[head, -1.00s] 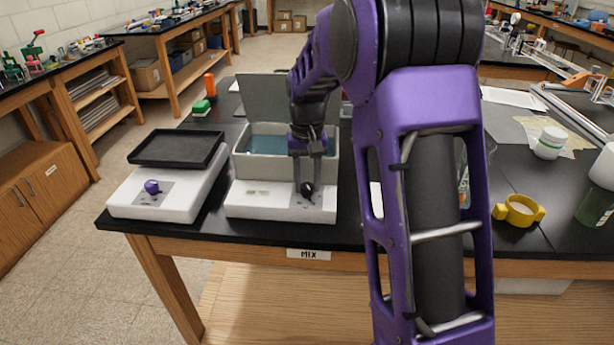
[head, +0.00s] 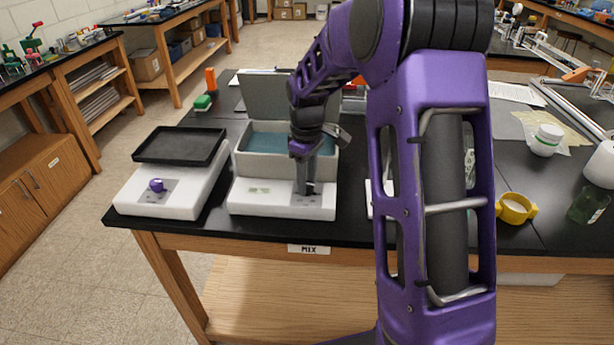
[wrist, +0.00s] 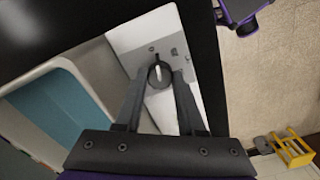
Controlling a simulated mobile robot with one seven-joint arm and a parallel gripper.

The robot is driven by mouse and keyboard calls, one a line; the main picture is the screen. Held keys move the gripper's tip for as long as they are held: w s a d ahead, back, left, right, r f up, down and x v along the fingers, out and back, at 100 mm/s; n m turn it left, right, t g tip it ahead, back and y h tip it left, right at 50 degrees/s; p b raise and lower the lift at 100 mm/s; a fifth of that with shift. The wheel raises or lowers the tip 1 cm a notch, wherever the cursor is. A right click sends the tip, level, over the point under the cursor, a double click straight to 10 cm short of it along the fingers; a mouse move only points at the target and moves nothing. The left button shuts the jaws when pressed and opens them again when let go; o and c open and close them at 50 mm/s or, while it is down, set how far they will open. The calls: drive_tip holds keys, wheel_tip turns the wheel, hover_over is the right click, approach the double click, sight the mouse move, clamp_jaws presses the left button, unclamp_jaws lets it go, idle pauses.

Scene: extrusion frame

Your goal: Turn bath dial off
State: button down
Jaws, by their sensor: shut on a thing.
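The bath (head: 262,165) is a grey, open-lidded tub with blue liquid, set on a white base with a front panel (head: 258,200). Its black dial (wrist: 159,73) sits on a grey plate on that panel and carries a white mark, seen in the wrist view. My gripper (head: 307,190) points down at the right of the panel. In the wrist view my gripper (wrist: 157,78) has one finger on each side of the dial and is shut on it. In the head view the fingers mostly hide the dial.
A white device with a purple knob (head: 157,185) and a black tray top (head: 180,146) stands left of the bath. The raised bath lid (head: 277,98) stands behind my gripper.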

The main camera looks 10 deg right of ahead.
drive_tip(key=shift+n+p, duration=0.3)
drive_tip(key=shift+n, duration=0.9)
drive_tip(key=c, duration=0.5)
unclamp_jaws()
wheel_tip(320, 180, up, 17)
drive_tip(key=shift+r, duration=0.2)
